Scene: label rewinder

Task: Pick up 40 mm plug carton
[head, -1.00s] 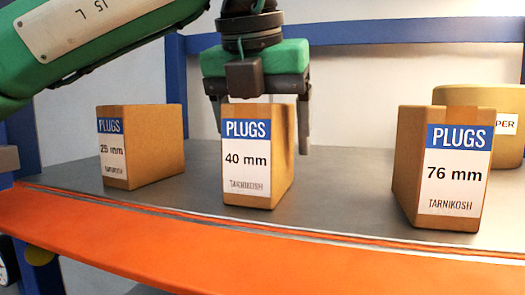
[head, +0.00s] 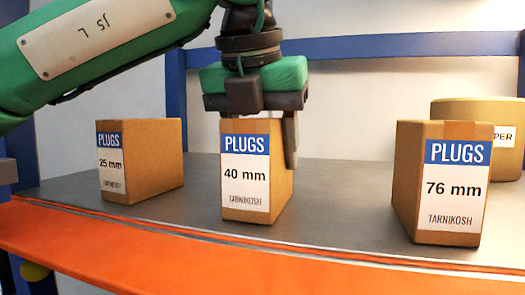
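The 40 mm plug carton (head: 246,178) stands upright on the grey shelf, a brown box with a blue and white "PLUGS 40 mm" label facing me. My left gripper (head: 262,150) is over it in the head view, pointing down. One finger shows along the carton's right side, close to it; the other finger is hidden behind the carton. The fingers are spread around the carton, and I cannot tell whether they touch it. My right gripper is not in view.
The 25 mm plug carton (head: 140,160) stands to the left and the 76 mm plug carton (head: 448,185) to the right, both with clear gaps. A round brown container (head: 478,112) stands behind the 76 mm carton. An orange edge (head: 200,245) runs along the shelf's front. Blue frame bars stand behind.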

